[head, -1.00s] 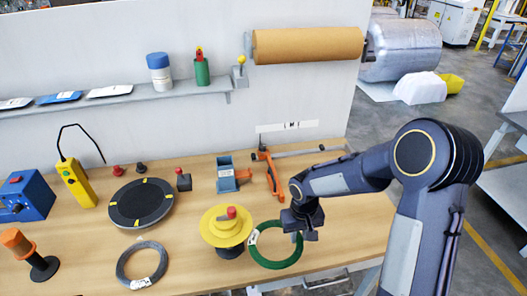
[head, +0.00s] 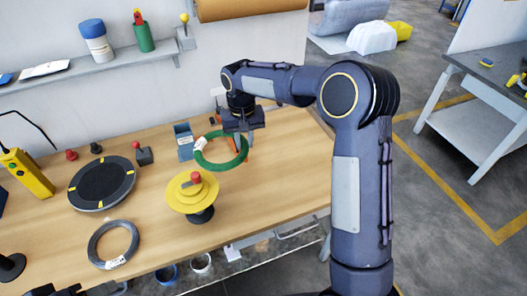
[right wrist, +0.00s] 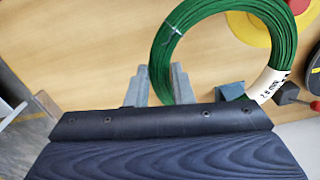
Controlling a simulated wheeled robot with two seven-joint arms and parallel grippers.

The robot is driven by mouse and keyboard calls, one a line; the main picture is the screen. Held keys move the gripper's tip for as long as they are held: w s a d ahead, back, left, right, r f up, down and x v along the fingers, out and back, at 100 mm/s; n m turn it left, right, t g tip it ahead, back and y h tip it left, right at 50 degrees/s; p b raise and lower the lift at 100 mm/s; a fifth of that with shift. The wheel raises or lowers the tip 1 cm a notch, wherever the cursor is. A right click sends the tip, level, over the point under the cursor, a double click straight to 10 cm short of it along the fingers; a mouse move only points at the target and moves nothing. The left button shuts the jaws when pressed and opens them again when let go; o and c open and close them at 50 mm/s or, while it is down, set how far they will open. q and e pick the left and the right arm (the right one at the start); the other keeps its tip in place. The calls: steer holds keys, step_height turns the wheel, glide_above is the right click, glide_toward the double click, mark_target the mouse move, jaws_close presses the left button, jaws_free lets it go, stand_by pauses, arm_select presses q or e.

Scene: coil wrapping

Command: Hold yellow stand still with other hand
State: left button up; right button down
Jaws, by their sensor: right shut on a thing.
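The yellow stand (head: 192,192) is a round yellow flanged spool on a dark base with a red knob on top. It stands upright on the table, and no gripper touches it. It shows partly at the top of the right wrist view (right wrist: 252,22). My right gripper (head: 241,143) is behind and right of the stand, shut on the rim of a green coil (head: 211,165) with a white label. In the right wrist view the coil (right wrist: 176,45) passes between the fingers (right wrist: 160,86). A dark part at the bottom left edge may be my left gripper (head: 57,291); its fingers cannot be made out.
A grey coil (head: 91,244) and a black turntable (head: 101,184) lie left of the stand. A blue block (head: 184,140) is behind it, close to the green coil. A yellow controller (head: 27,172) stands far left. The table's right part is clear.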

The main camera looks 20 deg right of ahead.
mark_target(210, 163)
steer(key=s+a+r, duration=0.1)
steer(key=a, duration=0.2)
steer(key=s+a+r+n, duration=0.1)
steer(key=a, duration=0.3)
steer(key=s+a+n, duration=0.1)
steer(key=a, duration=0.2)
steer(key=shift+s+a+r, duration=0.15)
steer(key=shift+a+r, duration=0.2)
steer(key=shift+r, duration=0.05)
steer(key=shift+s+a+f, duration=0.1)
steer(key=shift+a, duration=0.1)
steer(key=shift+f, duration=1.85)
